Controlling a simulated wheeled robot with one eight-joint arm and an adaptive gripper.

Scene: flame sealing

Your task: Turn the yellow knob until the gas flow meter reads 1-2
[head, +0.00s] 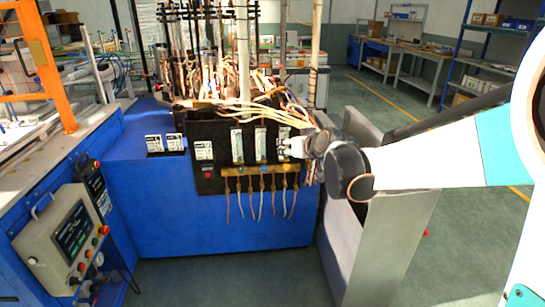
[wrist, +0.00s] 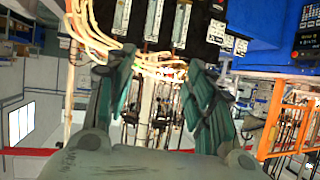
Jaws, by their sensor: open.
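In the head view, a black panel (head: 215,183) stands on the front of the blue machine. It carries upright white-scaled gas flow meters (head: 237,145); their readings are too small to make out. Below them is a row of brass-yellow knobs and fittings (head: 262,170) with hoses hanging down. In the wrist view my gripper (wrist: 162,63) is open with nothing between the fingers. Flow meters (wrist: 153,20) show beyond the fingers at the top; no yellow knob is clear there.
Loose cables (head: 300,112) run over the panel top, close to my gripper. A grey metal cabinet (head: 345,230) stands right of the panel, below my arm. A control box (head: 70,235) is at the left. The floor (head: 230,280) in front is clear.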

